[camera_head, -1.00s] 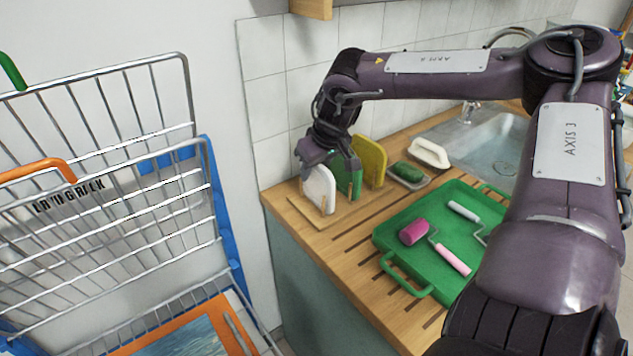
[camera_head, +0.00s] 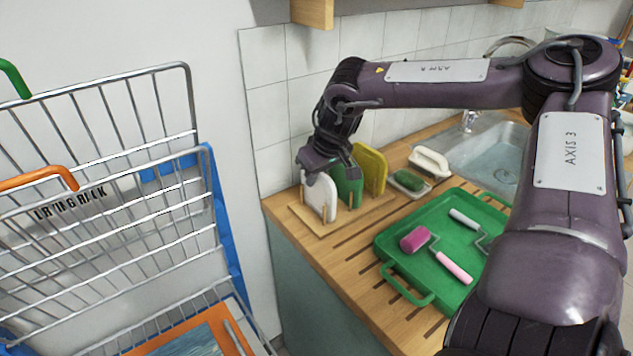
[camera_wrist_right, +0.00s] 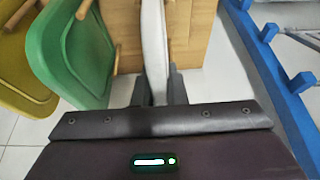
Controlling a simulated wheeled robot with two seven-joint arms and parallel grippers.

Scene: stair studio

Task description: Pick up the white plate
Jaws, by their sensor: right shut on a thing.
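The white plate (camera_head: 320,199) stands upright in the left slot of a wooden rack (camera_head: 304,215) on the counter. My right gripper (camera_head: 325,173) reaches down over its top edge. In the right wrist view, the plate shows edge-on as a pale strip (camera_wrist_right: 154,45) between the two fingers. The right gripper (camera_wrist_right: 158,88) is shut on it there. The plate still appears to be in the rack. The fingers hide part of its upper edge in the head view. My left gripper is not in view.
A green plate (camera_head: 348,190) and a yellow plate (camera_head: 374,168) stand close beside it. A green tray (camera_head: 400,290) with paint rollers lies to the right, before the sink (camera_head: 495,150). A wire rack (camera_head: 110,190) stands at the left.

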